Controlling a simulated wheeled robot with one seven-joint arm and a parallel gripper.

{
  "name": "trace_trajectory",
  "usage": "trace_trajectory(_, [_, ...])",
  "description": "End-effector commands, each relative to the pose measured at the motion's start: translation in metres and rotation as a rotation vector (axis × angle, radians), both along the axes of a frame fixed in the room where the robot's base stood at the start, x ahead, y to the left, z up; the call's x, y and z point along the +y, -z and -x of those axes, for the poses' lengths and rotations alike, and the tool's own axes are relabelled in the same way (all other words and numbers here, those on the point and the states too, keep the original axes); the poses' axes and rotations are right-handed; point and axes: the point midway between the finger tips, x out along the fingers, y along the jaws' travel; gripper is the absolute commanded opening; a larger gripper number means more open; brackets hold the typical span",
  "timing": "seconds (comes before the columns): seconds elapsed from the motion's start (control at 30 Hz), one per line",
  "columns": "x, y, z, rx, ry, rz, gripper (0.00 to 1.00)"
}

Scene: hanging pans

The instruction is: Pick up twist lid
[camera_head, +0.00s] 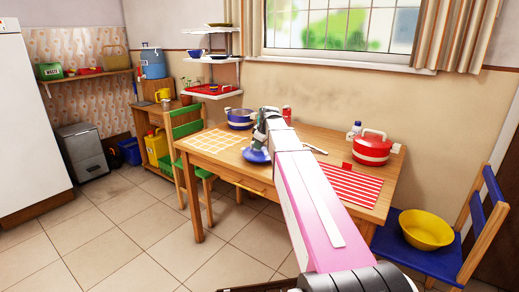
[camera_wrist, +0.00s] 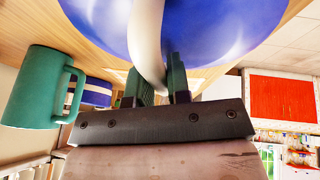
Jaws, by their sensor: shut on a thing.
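The twist lid is a blue dome with a curved white handle. It shows at the top of the wrist view (camera_wrist: 215,35) and in the left middle of the table in the head view (camera_head: 256,157). My gripper (camera_wrist: 160,85) is shut on its white handle (camera_wrist: 148,45), with one dark green finger on each side. In the head view my gripper (camera_head: 262,136) is just above the lid. Whether the lid touches the table or hangs just above it, I cannot tell.
A green mug (camera_wrist: 35,90) and a blue pot with a white stripe (camera_head: 238,118) stand close to the lid. A red pot (camera_head: 372,147) and a red striped mat (camera_head: 352,188) are on the right of the table. A yellow grid mat (camera_head: 212,141) lies left.

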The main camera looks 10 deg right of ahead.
Motion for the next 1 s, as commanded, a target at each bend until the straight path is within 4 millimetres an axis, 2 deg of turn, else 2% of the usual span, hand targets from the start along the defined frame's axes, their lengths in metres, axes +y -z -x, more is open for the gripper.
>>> trace_trajectory(0.17, [0.003, -0.028, 0.002, -0.002, -0.002, 0.0, 0.0])
trace_trajectory(0.5, [0.064, -0.067, 0.04, 0.0, -0.003, 0.0, 0.0])
trace_trajectory(0.7, [0.087, -0.083, 0.053, -0.001, -0.003, 0.001, 0.0])
trace_trajectory(1.0, [0.1, -0.092, 0.06, 0.001, 0.0, 0.0, 0.0])
